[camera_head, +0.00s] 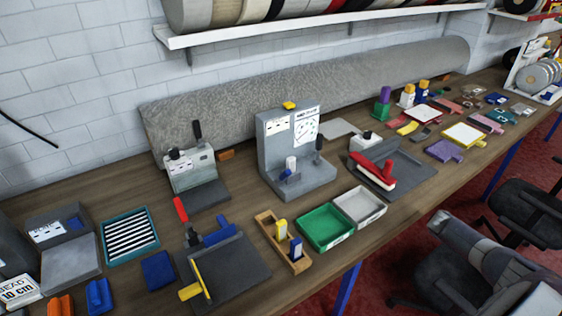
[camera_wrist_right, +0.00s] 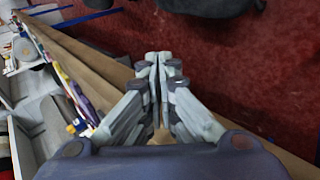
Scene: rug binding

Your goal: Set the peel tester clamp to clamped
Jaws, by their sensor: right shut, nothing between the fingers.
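A grey upright machine (camera_head: 287,150) with a yellow knob on top and printed labels on its face stands mid-bench; it looks like the peel tester. A small white and blue clamp part (camera_head: 290,170) sits on its base, with a black-handled lever (camera_head: 318,150) upright to its right. The clamp's setting is too small to tell. My right gripper (camera_wrist_right: 158,80) is shut and empty in the right wrist view, above the bench's front edge and the red floor, away from the machine. My left gripper is not in view.
Another grey machine (camera_head: 191,168) with a black lever stands to the left. A green tray (camera_head: 325,228), a white tray (camera_head: 360,206) and a wooden holder (camera_head: 271,239) lie in front. A grey roll (camera_head: 240,105) lies behind. A dark chair (camera_head: 508,203) stands right of the bench.

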